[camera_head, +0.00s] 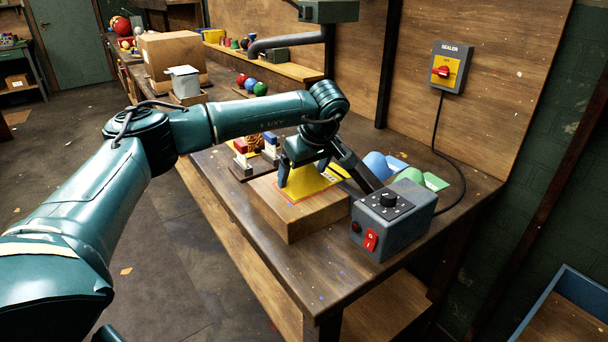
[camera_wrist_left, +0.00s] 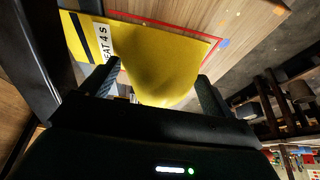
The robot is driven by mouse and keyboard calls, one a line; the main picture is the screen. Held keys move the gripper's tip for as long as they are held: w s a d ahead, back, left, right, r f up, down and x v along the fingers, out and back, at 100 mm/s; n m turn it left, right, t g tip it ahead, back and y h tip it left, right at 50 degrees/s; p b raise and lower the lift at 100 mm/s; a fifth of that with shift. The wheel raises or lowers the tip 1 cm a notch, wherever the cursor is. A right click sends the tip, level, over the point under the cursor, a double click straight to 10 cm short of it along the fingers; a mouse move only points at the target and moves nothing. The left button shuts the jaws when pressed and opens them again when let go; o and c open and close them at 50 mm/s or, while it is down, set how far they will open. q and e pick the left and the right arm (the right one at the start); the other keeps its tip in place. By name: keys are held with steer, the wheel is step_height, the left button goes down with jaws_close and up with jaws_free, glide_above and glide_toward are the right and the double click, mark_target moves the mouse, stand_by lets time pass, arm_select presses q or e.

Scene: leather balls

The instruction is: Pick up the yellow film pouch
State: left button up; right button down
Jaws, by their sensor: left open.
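The yellow film pouch (camera_head: 303,183) lies on a wooden block (camera_head: 310,220) on the workbench, within a red outline. In the left wrist view the pouch (camera_wrist_left: 165,65) bulges toward me. My left gripper (camera_head: 303,172) is over the block, pointing down, with its fingers apart. In the left wrist view the two fingers of the gripper (camera_wrist_left: 155,90) stand on either side of the pouch's bulge, and I see no clear grip on it. A white label ending in "EAT 4 s" (camera_wrist_left: 104,40) shows beside it. My right gripper is out of view.
A grey control box (camera_head: 393,222) with a knob and red switch stands close right of the block. Blue (camera_head: 376,165) and green (camera_head: 411,175) pouches lie behind it. Small coloured items (camera_head: 255,150) stand behind the block. A wall switch box (camera_head: 449,68) hangs above.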

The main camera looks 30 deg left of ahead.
arm_select(q)
steer(key=shift+c, duration=0.5)
steer(key=c, duration=1.2)
steer(key=shift+r, duration=0.15)
steer(key=shift+c, duration=0.2)
